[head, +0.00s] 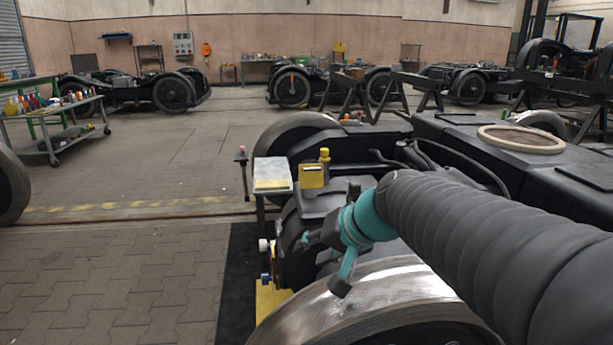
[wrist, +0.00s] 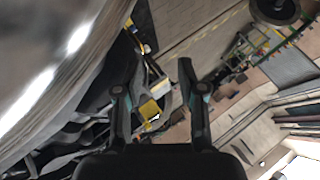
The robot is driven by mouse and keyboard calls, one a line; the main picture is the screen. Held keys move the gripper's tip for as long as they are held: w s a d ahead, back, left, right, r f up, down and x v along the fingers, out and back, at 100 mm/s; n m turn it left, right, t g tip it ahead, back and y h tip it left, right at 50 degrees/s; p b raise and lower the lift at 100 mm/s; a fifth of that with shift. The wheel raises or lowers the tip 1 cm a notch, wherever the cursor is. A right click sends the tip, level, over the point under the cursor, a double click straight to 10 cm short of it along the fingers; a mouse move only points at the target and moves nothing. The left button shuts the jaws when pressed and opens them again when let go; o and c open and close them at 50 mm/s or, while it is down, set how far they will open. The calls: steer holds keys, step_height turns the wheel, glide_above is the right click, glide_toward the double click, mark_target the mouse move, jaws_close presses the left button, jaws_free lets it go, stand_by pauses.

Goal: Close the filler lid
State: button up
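A small yellow plate, which looks like the filler lid (head: 311,177), stands raised on top of the dark axle housing (head: 315,200) in the head view. A yellow-capped bottle or fitting (head: 324,156) is just behind it. In the wrist view a yellow piece (wrist: 150,108), seemingly the same lid, shows between my fingers but farther off. My gripper (head: 322,262) is open and empty, in front of the housing and above the near wheel, apart from the lid. Its two spread fingers also show in the wrist view (wrist: 158,66). The lid's hinge and opening are not clear.
A stand with a pale, yellow-edged pad (head: 272,174) is left of the lid. The shiny wheel (head: 345,308) lies close below my gripper. A black frame with a round ring (head: 521,139) is to the right. Paved floor (head: 110,285) at left is clear.

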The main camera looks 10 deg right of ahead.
steer(key=w+d+m+t+y+b, duration=0.2)
steer(key=w+m+t+y+b, duration=0.15)
steer(key=w, duration=1.45)
steer(key=m+t+h+b, duration=0.25)
steer(key=m+t, duration=0.25)
steer(key=m, duration=0.3)
glide_toward(313, 169)
steer(key=shift+n, duration=0.25)
steer(key=p+x, duration=0.3)
steer(key=x, duration=0.7)
steer(key=shift+w+f, duration=0.15)
steer(key=shift+w, duration=0.15)
jaws_close()
steer(key=shift+a, duration=0.15)
